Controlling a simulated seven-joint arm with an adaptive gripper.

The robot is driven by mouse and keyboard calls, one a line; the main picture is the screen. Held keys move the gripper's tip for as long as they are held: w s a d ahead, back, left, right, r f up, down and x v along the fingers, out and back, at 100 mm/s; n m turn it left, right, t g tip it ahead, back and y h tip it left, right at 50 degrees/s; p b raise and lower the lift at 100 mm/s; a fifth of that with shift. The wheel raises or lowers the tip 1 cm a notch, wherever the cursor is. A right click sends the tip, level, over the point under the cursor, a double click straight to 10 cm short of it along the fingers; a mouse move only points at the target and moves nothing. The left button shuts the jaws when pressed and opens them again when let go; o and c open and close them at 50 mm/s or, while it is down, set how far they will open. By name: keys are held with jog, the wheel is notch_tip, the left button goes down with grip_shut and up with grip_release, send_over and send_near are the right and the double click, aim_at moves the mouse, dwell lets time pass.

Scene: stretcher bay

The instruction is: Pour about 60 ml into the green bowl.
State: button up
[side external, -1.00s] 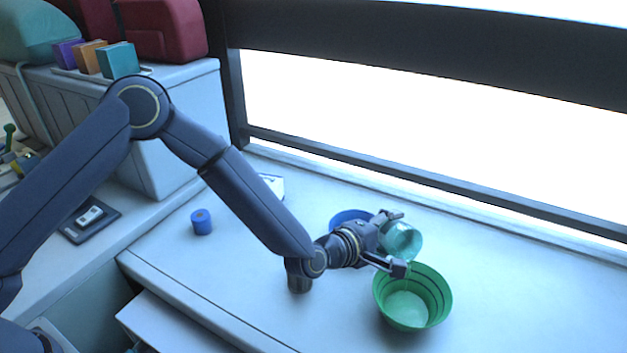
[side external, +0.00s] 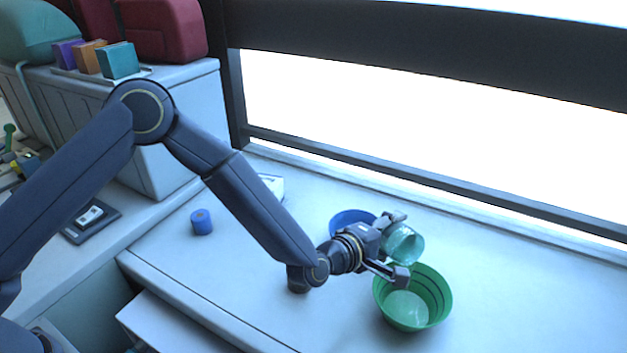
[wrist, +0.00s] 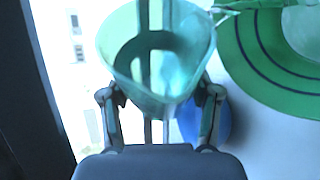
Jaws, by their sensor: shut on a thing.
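In the wrist view the cup (wrist: 160,60) sits between the two fingers (wrist: 160,105). The green bowl (side external: 437,292) stands upright on the counter, with dark rings inside and a pale patch at its bottom. It also shows at the upper right of the wrist view (wrist: 245,55). I cannot tell how much liquid is in the cup or bowl.
A blue bowl (side external: 344,221) stands behind my gripper, partly hidden. A blue roll (side external: 202,222) and a white item (side external: 272,186) lie on the counter (side external: 520,290) to the left. The counter right of the green bowl is clear. A window rail (side external: 420,182) runs along the back.

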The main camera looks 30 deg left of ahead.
jog(key=shift+s+d, duration=0.2)
jog(key=shift+d, duration=0.05)
jog(key=shift+w+a+r, duration=0.15)
jog(key=shift+w+a, duration=0.25)
jog(key=shift+a, duration=0.1)
jog(key=shift+w+a+f+n+g, duration=0.1)
jog(key=shift+a+f+n+g, duration=0.15)
jog(key=shift+f+n+g, duration=0.5)
jog(key=shift+d+r+n+h, duration=0.3)
jog(key=shift+r+n+h, duration=0.05)
jog(key=shift+h, duration=0.15)
jog(key=shift+r+n+g+h+b, duration=0.5)
jog(key=shift+n+g, duration=0.25)
jog(key=shift+n, duration=0.35)
